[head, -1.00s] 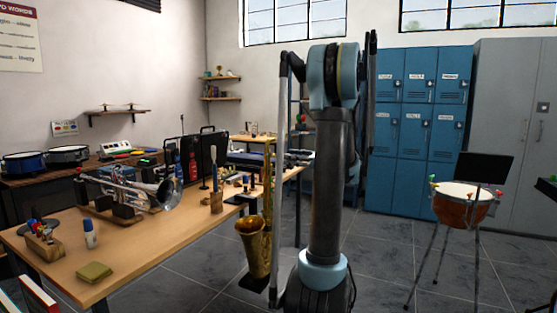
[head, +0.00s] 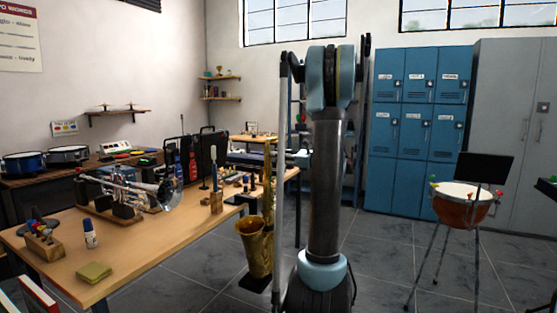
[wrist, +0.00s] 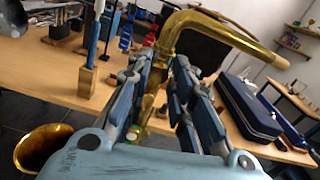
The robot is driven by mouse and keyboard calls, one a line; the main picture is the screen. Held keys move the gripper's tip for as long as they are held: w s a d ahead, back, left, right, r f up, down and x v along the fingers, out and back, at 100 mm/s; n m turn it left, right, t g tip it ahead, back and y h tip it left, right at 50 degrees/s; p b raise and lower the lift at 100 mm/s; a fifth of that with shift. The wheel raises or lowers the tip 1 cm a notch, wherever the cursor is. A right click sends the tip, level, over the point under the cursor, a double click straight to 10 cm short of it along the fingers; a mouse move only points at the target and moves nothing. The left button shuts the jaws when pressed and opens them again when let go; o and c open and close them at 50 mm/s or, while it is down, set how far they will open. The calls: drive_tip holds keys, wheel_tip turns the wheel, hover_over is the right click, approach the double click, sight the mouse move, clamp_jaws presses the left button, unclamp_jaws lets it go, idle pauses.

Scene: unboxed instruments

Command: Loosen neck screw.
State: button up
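A brass saxophone stands upright in front of the table; its body and bell (head: 256,245) show in the head view. In the wrist view its curved gold neck (wrist: 205,22) rises ahead of my gripper (wrist: 160,62), and its bell (wrist: 40,148) is at lower left. My two fingers are apart, one on each side of the gold tube below the neck's bend. I cannot tell whether they touch it. My gripper is not clear in the head view.
The wooden table (head: 140,243) holds a trumpet (head: 135,188), a brush in a wooden block (head: 216,202) and a sponge (head: 94,271). A dark blue case (wrist: 248,105) lies right of the neck. A drum on a stand (head: 462,205) is at the right. Floor between is clear.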

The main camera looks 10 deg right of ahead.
clamp_jaws()
idle(0.3)
drive_tip(key=shift+n, duration=0.5)
drive_tip(key=shift+s+f+n, duration=0.1)
drive_tip(key=shift+f+n, duration=0.05)
drive_tip(key=shift+n, duration=9.45)
